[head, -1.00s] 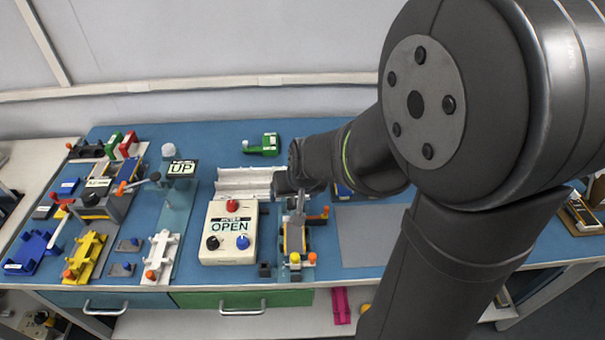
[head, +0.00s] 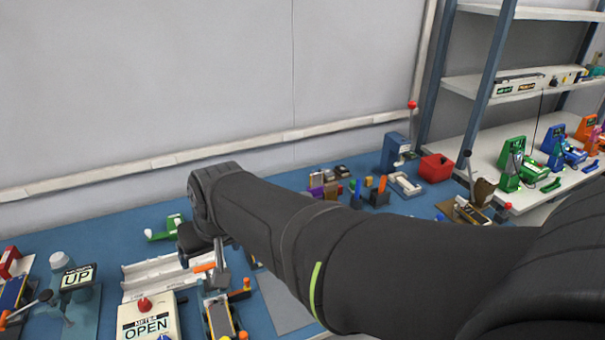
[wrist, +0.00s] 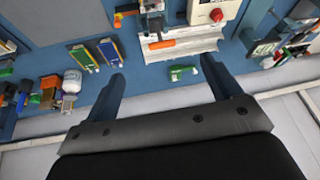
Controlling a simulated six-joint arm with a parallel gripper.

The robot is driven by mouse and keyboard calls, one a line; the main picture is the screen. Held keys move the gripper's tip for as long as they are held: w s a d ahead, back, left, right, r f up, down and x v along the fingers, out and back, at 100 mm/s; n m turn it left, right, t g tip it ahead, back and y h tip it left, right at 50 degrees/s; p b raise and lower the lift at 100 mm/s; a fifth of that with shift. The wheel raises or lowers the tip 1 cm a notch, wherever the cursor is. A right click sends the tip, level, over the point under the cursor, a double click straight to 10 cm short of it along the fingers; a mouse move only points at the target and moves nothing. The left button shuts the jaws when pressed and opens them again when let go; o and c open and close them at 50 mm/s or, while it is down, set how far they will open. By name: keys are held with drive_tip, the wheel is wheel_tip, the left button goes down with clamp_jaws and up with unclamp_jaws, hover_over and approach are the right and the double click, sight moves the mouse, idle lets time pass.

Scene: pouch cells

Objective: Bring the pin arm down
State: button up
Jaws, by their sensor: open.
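A small fixture (head: 222,318) holding a flat cell stands just right of the meter box (head: 150,318), whose display reads OPEN. A grey arm with an orange handle (head: 204,267) rises at its back and looks like the pin arm; it appears raised. The handle also shows in the wrist view (wrist: 162,44), ahead of the fingers. My gripper (wrist: 162,72) is open and empty, with the handle beyond its fingertips, apart from them. In the head view my wrist hides most of the gripper.
A white channelled tray (head: 155,277) and a green clamp-like piece (head: 165,228) lie behind the meter. An UP-marked station (head: 78,280) stands left. A grey mat (head: 285,300) lies right of the fixture. Pots and small parts (head: 350,190) stand farther back, beyond my arm.

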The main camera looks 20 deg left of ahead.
drive_tip(key=shift+r, duration=0.1)
drive_tip(key=shift+w+a, duration=0.1)
drive_tip(key=shift+a, duration=0.05)
drive_tip(key=c, duration=0.6)
drive_tip(key=w+a, duration=0.1)
drive_tip(key=a, duration=0.1)
drive_tip(key=w+a+r+g+h, duration=0.1)
drive_tip(key=w+a+h, duration=0.1)
drive_tip(key=w+a, duration=0.1)
drive_tip(key=shift+a+r+m, duration=0.25)
drive_tip(key=shift+a+m, duration=0.05)
drive_tip(key=shift+a, duration=0.05)
clamp_jaws()
drive_tip(key=w+a+m+g+h, duration=0.1)
drive_tip(key=w+a+g+h, duration=0.25)
drive_tip(key=w+a, duration=0.3)
hover_over(208, 276)
drive_tip(key=w+a, duration=0.2)
wheel_tip(208, 276, down, 12)
drive_tip(key=shift+w+t+h, duration=0.15)
drive_tip(key=shift+t+h, duration=0.2)
drive_tip(key=shift+h, duration=0.1)
